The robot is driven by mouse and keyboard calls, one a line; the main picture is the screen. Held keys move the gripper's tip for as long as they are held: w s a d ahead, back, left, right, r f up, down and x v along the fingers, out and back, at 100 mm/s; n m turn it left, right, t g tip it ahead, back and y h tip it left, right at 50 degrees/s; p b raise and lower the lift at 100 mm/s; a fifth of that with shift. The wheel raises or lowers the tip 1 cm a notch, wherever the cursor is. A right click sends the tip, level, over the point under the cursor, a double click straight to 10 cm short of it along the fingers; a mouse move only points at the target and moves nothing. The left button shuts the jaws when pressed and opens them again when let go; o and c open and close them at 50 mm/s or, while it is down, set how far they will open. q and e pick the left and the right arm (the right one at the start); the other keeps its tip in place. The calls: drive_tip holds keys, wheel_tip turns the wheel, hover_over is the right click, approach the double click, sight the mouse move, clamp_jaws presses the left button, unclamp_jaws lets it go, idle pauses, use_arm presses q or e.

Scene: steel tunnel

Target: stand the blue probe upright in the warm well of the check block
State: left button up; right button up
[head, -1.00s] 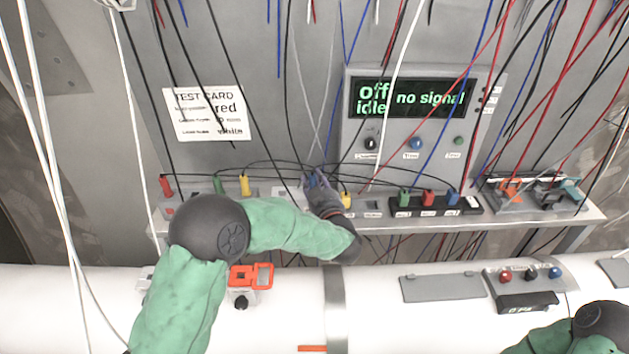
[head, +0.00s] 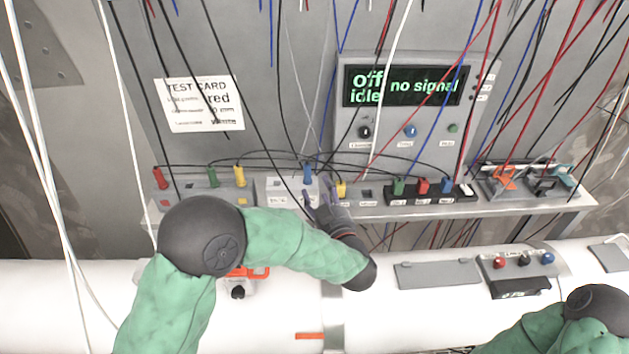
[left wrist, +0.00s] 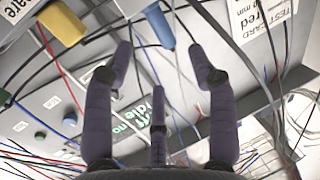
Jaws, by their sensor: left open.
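A blue probe (head: 307,172) stands upright at the right end of a pale block (head: 277,191) on the shelf, which appears to be the check block. Its lower end is partly hidden, and the small labels on the block are too blurred to tell which well is the warm one. My left gripper (head: 317,198) is open and empty, just in front of and below the blue probe. In the left wrist view the blue probe (left wrist: 157,24) hangs into the top edge, beyond and between my spread fingertips (left wrist: 160,62), apart from them. My right gripper is out of view.
Red (head: 160,178), green and yellow plugs stand left of the block. A yellow plug (head: 341,189) stands close on its right, with a black strip (head: 425,192) of coloured plugs beyond. Cables hang all around. A white pipe (head: 90,300) runs in front.

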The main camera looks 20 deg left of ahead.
use_arm(q)
drive_tip(key=shift+v, duration=1.25)
drive_tip(key=shift+r, duration=0.1)
